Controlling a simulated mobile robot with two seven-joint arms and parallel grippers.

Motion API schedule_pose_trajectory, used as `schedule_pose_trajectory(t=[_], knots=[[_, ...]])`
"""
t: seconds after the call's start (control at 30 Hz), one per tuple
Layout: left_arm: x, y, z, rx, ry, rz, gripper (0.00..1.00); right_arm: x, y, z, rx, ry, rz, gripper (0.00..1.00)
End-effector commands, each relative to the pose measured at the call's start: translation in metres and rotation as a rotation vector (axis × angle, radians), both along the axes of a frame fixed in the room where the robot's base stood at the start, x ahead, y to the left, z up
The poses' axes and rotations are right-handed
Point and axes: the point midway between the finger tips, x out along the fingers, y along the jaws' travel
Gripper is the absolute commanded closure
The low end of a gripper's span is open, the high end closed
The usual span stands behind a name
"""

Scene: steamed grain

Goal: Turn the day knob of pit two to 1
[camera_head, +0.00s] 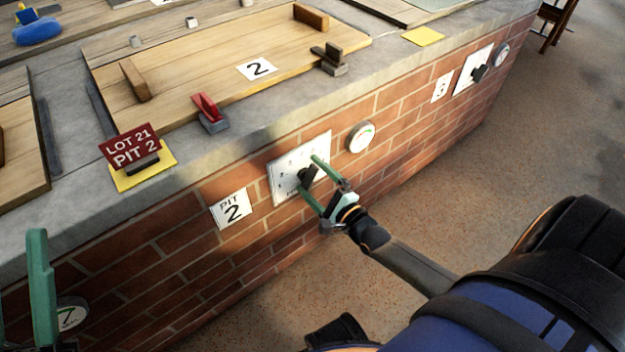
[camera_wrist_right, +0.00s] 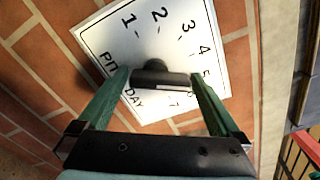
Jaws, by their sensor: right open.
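The day knob of pit two (camera_head: 308,175) is a black bar knob on a white dial plate (camera_head: 287,178) on the brick wall. In the right wrist view the knob (camera_wrist_right: 160,75) lies roughly level across the picture, and the plate (camera_wrist_right: 185,25) shows numbers from 1 round to 7. Which number the knob points to is not clear. My right gripper (camera_wrist_right: 160,78) is open, its green fingers on either side of the knob, close to its ends; contact cannot be told. My left gripper (camera_head: 40,285) shows only partly at the left edge.
Pit three's dial (camera_head: 474,70) is farther right. On the ledge above stand a red clamp (camera_head: 209,112) and a "LOT 21" sign (camera_head: 132,148). The floor in front is clear.

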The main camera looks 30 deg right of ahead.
Motion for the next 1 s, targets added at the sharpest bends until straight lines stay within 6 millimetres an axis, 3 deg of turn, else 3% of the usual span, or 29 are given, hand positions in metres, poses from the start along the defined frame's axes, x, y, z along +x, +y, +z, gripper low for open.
schedule_pose_trajectory(t=[0.23,0.83,1.0], knots=[[0.0002,-0.0001,-0.0001,0.0,0.002,0.0,0.66,0.0002,0.0,0.0,0.0,0.001,0.0,0.02],[0.0,-0.0003,0.0,-0.004,0.003,-0.001,0.66,-0.0001,0.0,-0.0001,0.0,0.001,0.0,0.7],[0.0,-0.0002,0.0009,-0.005,0.003,-0.001,0.66,-0.0002,0.0,0.0002,-0.007,0.0,0.0,0.71]])
